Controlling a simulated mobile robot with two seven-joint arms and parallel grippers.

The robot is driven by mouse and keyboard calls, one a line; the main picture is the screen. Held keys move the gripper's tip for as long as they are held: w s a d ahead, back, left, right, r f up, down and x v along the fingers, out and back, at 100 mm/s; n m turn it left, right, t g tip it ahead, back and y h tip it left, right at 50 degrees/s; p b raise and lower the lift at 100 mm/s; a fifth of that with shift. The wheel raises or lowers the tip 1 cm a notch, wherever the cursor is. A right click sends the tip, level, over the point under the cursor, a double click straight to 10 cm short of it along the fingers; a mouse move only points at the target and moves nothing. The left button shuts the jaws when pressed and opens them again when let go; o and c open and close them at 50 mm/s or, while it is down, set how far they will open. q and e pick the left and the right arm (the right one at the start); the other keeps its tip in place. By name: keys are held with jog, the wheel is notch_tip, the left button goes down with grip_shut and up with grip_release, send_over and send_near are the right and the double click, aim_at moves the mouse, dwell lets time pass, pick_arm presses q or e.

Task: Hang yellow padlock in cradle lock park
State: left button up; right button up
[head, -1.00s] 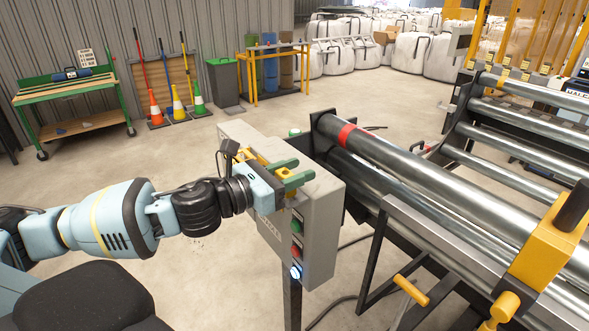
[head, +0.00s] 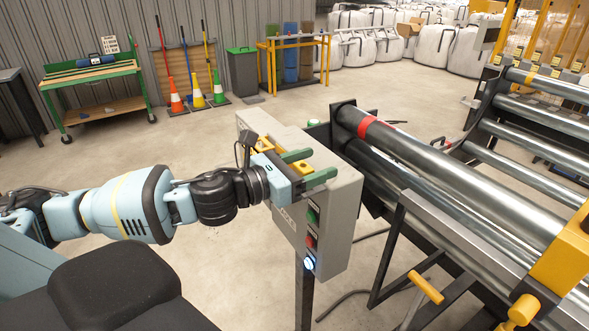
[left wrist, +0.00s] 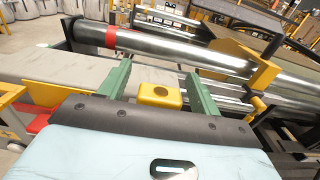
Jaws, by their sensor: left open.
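The yellow padlock (head: 303,168) shows as a small yellow block at the grey control box's top. In the left wrist view its yellow body (left wrist: 160,95) lies between the green fingers, with gaps on both sides. My left gripper (head: 322,163) is open around it, fingers reaching over the box top; it also shows in the left wrist view (left wrist: 157,72). A yellow bracket (head: 263,144) sits behind the gripper on the box; I cannot tell whether it is the lock park. The padlock's shackle and whatever supports it are hidden. My right gripper is not in view.
The grey control box (head: 345,205) carries green, red and lit blue buttons on a post. Steel rollers (head: 440,170) with a red band lie close on the right. A yellow handle (head: 426,287) sticks out at lower right. Floor left of the box is clear.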

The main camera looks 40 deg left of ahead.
aim_at(297, 169)
pick_arm(q)
jog(key=shift+s+a+f, duration=0.2)
jog(key=shift+s+a, duration=0.15)
jog(key=shift+s, duration=0.15)
jog(key=shift+s+a, duration=0.15)
jog(key=shift+s, duration=0.5)
jog(key=shift+s+a+r, duration=0.2)
jog(key=shift+s+r, duration=0.05)
jog(key=shift+s, duration=0.15)
jog(key=shift+p+v, duration=0.5)
jog(key=shift+v, duration=0.5)
jog(key=shift+p+v, duration=0.95)
jog(key=shift+v, duration=0.05)
jog(key=shift+s, duration=0.15)
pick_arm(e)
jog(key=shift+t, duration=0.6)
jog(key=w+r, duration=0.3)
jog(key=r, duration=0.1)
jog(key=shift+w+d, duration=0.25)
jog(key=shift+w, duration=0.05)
